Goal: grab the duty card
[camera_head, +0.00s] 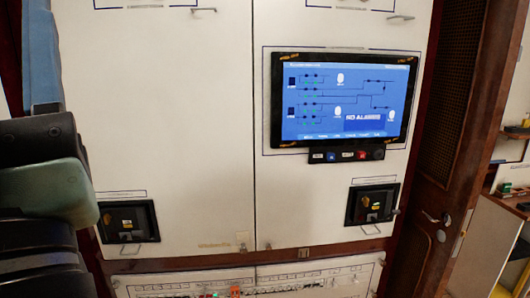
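I cannot pick out the duty card for certain in the head view. A small pale tag (242,237) sits low on the cabinet front by the door seam, too small to read. My gripper is not in view. Dark and grey-green parts fill the left edge, and I cannot tell whether they belong to my arm.
White cabinet doors (160,100) fill the middle. A blue display (345,98) reading "NO ALARMS" is on the right door. Black recessed breaker units (128,221) and (371,204) sit low on the doors. A brown door (435,150) and shelves (511,200) are at right.

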